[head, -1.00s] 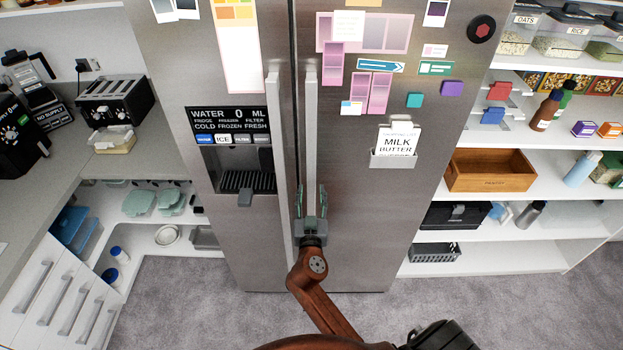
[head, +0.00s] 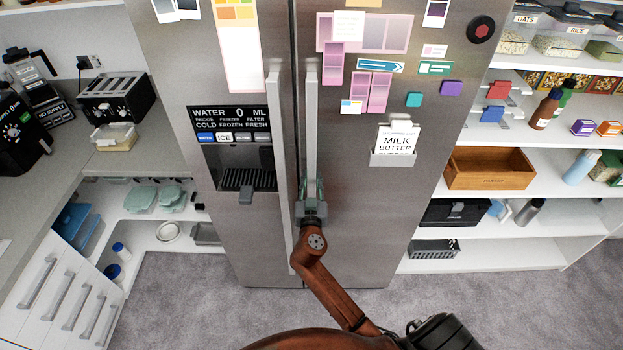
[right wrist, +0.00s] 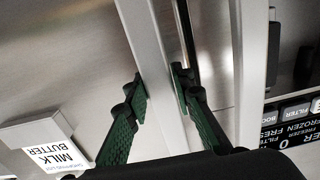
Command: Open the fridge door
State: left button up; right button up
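The steel side-by-side fridge has a right door (head: 390,215) and a left door (head: 255,235), both closed. Each has a long vertical grey handle by the centre seam. My right gripper (head: 312,196) is at the lower part of the right door's handle (head: 311,125). In the right wrist view, the green fingers (right wrist: 158,94) lie one on each side of that handle (right wrist: 150,45), with pads against its sides. The left door's handle (head: 274,140) stands close by and also shows in the wrist view (right wrist: 251,70). My left gripper is not in view.
A water dispenser (head: 235,150) is in the left door. A note holder (head: 394,158) and magnets are on the right door. A counter with a toaster (head: 113,98) stands left, and pantry shelves (head: 500,250) stand right. Carpet floor in front is clear.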

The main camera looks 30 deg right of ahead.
grip_shut()
jog(key=shift+s+a, duration=0.1)
jog(key=shift+a, duration=0.05)
